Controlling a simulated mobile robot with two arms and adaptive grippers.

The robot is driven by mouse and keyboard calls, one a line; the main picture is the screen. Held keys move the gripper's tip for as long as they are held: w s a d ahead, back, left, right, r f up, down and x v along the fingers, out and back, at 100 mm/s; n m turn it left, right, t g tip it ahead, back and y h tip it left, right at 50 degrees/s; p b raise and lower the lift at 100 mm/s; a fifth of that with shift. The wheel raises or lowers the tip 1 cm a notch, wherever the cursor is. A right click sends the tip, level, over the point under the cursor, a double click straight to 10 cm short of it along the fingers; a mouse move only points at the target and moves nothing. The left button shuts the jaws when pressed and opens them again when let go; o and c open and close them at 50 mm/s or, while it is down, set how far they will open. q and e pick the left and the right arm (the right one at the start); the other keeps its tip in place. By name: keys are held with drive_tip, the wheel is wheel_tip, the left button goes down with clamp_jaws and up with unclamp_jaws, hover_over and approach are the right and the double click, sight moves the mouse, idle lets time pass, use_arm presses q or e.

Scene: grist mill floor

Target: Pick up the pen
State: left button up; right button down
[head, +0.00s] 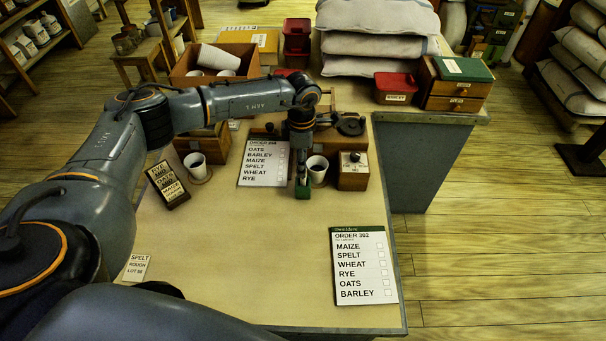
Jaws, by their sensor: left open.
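I cannot make out a pen for certain in the head view. My left arm reaches in from the left and bends down over the table. My left gripper (303,188) points down at the tabletop, open, just left of a white cup with dark contents (317,169). A small green patch shows at its fingertips; I cannot tell whether it is part of the gripper or a thing behind it. The order 302 checklist (362,266) lies nearer, to the right. Another order sheet (264,163) lies left of the gripper. My right gripper is not in view.
A small wooden box (353,172) stands right of the cup. Another white cup (196,166) and a dark label board (167,185) stand to the left. Sacks (375,45), a red tub (395,87) and drawers (455,88) fill the back. The table's front middle (245,260) is clear.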

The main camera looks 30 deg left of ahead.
sight(303, 179)
use_arm(q)
drive_tip(key=shift+w+f, duration=0.1)
drive_tip(key=shift+f, duration=1.4)
clamp_jaws()
drive_tip(key=shift+r, duration=0.1)
